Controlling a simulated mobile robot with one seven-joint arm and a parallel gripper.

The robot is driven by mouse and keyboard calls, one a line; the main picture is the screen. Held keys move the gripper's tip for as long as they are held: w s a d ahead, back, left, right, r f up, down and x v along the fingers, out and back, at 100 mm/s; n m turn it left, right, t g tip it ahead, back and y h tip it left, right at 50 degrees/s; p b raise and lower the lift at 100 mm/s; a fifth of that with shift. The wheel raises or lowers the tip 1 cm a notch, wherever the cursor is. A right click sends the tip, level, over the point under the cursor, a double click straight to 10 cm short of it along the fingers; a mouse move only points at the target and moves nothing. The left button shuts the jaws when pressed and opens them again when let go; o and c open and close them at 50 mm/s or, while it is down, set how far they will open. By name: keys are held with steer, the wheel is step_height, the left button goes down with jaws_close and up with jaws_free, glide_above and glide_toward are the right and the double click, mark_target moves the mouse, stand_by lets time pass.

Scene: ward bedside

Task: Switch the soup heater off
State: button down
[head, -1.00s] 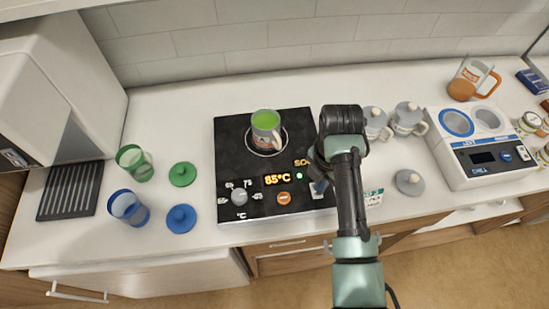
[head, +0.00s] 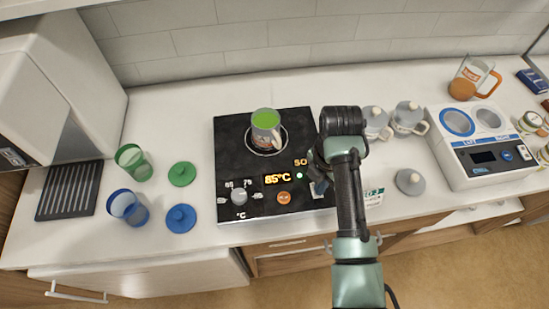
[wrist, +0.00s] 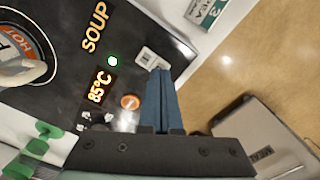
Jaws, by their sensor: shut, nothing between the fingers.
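The soup heater (head: 230,150) is a black panel set on the counter, with a mug of green soup (head: 265,127) on its round plate. Its display (head: 277,179) reads 85°C and its small green light (head: 299,175) is lit. In the wrist view, the light (wrist: 113,61) sits beside the word SOUP, above an orange button (wrist: 130,102). A pale switch (wrist: 150,57) lies at the panel's edge. My gripper (wrist: 160,72) is shut and empty, its blue fingertips right at the switch and partly covering it. I cannot tell whether they touch.
A grey knob (head: 239,196) is left of the orange button. Green and blue cups (head: 134,162) with loose lids stand at left. Lidded grey cups (head: 408,117), a loose grey lid (head: 410,182) and a white two-well device (head: 480,150) are at right.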

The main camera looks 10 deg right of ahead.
steer(key=shift+f+b, duration=0.45)
steer(key=shift+f, duration=0.3)
stand_by(0.3)
step_height(320, 180, up, 7)
steer(key=p, duration=0.7)
steer(key=shift+r, duration=0.1)
stand_by(0.4)
